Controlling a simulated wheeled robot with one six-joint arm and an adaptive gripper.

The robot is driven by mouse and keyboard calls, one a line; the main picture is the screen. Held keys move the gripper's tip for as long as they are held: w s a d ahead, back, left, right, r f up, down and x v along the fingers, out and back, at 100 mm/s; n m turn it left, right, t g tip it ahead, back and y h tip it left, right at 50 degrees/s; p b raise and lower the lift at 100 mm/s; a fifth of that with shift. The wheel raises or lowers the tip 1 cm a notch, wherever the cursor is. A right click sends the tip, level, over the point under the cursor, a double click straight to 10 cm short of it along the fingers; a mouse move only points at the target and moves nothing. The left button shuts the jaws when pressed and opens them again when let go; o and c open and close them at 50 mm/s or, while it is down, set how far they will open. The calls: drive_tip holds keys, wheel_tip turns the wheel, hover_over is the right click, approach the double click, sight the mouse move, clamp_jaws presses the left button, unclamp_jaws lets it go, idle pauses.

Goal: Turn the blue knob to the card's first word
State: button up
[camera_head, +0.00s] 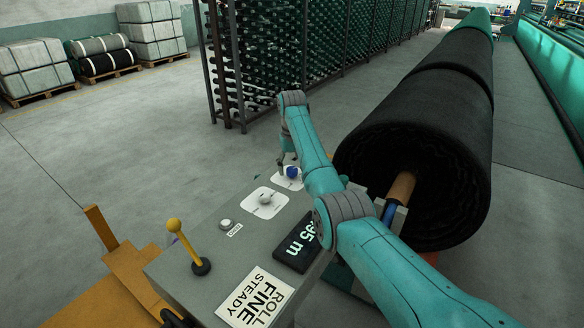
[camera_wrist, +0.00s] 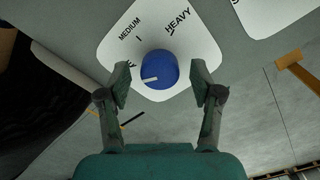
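The blue knob (camera_wrist: 158,70) sits on a white dial plate (camera_wrist: 195,35). Its white pointer mark faces left and slightly down in the wrist view. The plate reads MEDIUM at upper left and HEAVY at upper right; a word at left, ending in E, is partly hidden by a finger. My gripper (camera_wrist: 160,82) is open, with one finger on each side of the knob and gaps between. In the head view the knob (camera_head: 292,172) shows just below my gripper (camera_head: 287,158). The card (camera_head: 256,297) lies on the console and reads ROLL, FINE, STEADY.
The grey console (camera_head: 205,268) also bears a white knob (camera_head: 265,198) on its own plate, a round button (camera_head: 226,223), a yellow-topped lever (camera_head: 174,226) and a display (camera_head: 297,243) ending in 95 m. A large black netting roll (camera_head: 425,140) stands right of my arm.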

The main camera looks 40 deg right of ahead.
sight(292, 169)
drive_tip(key=shift+r, duration=0.1)
wheel_tip(292, 169, up, 7)
drive_tip(key=shift+r, duration=0.15)
idle(0.3)
idle(0.5)
